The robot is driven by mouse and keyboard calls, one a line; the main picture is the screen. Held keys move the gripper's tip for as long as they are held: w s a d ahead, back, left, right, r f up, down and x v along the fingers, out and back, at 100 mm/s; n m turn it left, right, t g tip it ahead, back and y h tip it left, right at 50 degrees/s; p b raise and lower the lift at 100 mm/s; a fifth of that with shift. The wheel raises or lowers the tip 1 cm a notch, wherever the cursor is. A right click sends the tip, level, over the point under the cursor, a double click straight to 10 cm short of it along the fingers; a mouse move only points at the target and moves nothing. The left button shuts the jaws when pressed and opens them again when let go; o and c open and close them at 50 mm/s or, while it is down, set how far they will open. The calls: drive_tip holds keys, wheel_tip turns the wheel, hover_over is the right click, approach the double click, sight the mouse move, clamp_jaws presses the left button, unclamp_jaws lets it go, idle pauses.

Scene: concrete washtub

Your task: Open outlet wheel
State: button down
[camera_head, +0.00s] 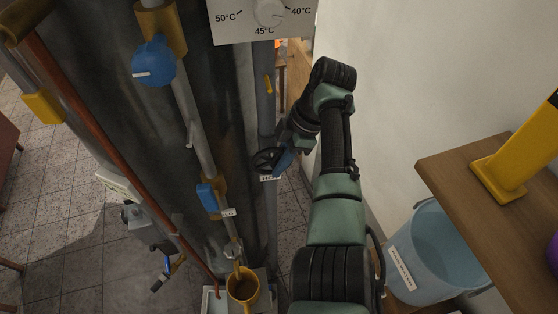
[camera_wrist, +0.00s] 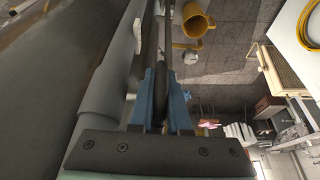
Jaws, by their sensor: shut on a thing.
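The outlet wheel is a small black spoked handwheel (camera_head: 265,160) on a grey vertical pipe, with a white label below it, in the head view's middle. My gripper (camera_head: 283,160) reaches it from the right, with its blue fingers at the wheel's right side. In the wrist view my gripper's blue fingers (camera_wrist: 161,95) are closed around a dark thin bar, which looks like the wheel rim (camera_wrist: 162,62) seen edge-on.
A dial panel (camera_head: 265,18) hangs above. A blue round handle (camera_head: 154,61) and a blue lever (camera_head: 206,197) sit on pipes to the left. A yellow mug (camera_head: 242,286) stands below. A wooden table (camera_head: 460,190) and blue bucket (camera_head: 440,250) are at right.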

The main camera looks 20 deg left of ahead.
drive_tip(key=shift+r+h+p, duration=0.15)
drive_tip(key=shift+h+p, duration=0.15)
drive_tip(key=shift+p, duration=0.05)
drive_tip(key=shift+t+h, duration=0.3)
drive_tip(key=shift+h, duration=0.1)
drive_tip(key=c, duration=0.9)
unclamp_jaws()
drive_tip(key=v, duration=1.3)
drive_tip(key=shift+d+p, duration=0.1)
drive_tip(key=shift+p, duration=0.3)
